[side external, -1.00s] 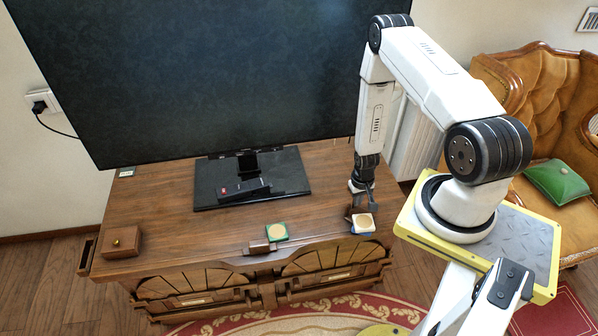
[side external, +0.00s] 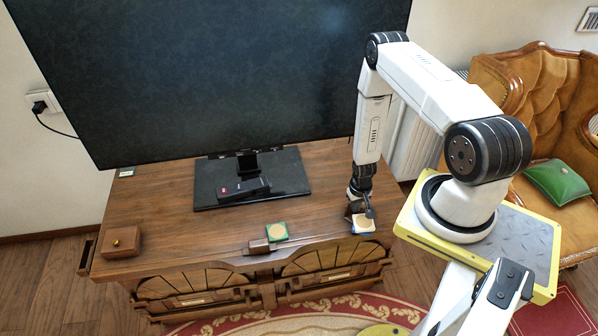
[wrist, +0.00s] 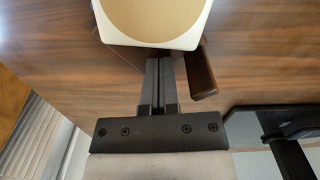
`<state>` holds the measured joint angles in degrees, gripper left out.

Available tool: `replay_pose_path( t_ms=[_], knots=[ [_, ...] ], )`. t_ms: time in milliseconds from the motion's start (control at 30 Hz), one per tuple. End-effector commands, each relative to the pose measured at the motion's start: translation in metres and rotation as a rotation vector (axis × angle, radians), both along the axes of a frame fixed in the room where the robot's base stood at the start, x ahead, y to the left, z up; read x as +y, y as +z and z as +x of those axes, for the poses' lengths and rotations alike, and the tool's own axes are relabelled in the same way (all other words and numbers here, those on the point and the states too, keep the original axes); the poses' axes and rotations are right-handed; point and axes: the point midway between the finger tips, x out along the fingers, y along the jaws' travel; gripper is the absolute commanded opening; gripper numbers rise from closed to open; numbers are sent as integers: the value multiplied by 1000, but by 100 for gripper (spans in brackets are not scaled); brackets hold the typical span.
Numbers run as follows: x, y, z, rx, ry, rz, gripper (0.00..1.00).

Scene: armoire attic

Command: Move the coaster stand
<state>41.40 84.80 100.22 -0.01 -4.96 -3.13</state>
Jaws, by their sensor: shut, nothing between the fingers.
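A stack of coasters (side external: 362,224), with a cream round on a white square top and blue below, stands at the cabinet's right front end. A small dark wooden piece, seemingly part of the coaster stand, is beside it; it shows clearly in the wrist view (wrist: 201,74). The top coaster fills the upper middle of the wrist view (wrist: 158,18). My gripper (side external: 369,211) is over the stack in the side view. In the wrist view my gripper (wrist: 159,65) is shut and empty, its fingertips close to the coaster's edge; contact cannot be told.
A green-edged coaster (side external: 277,231) and a wooden block (side external: 259,247) sit near the cabinet's front edge. The television (side external: 240,80) stands behind, with a remote (side external: 243,188) on its base. A wooden box (side external: 121,241) is at the left.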

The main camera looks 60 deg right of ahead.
Motion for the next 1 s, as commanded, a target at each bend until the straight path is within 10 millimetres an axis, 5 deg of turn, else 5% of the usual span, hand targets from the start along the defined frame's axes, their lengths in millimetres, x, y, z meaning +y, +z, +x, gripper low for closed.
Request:
replay_pose_path(
  t_ms=[633, 1000],
  knots=[
    [-51, 0, 65, -2, 0, -2, 0],
    [-56, 0, 72, -1, 0, -1, 0]
  ],
)
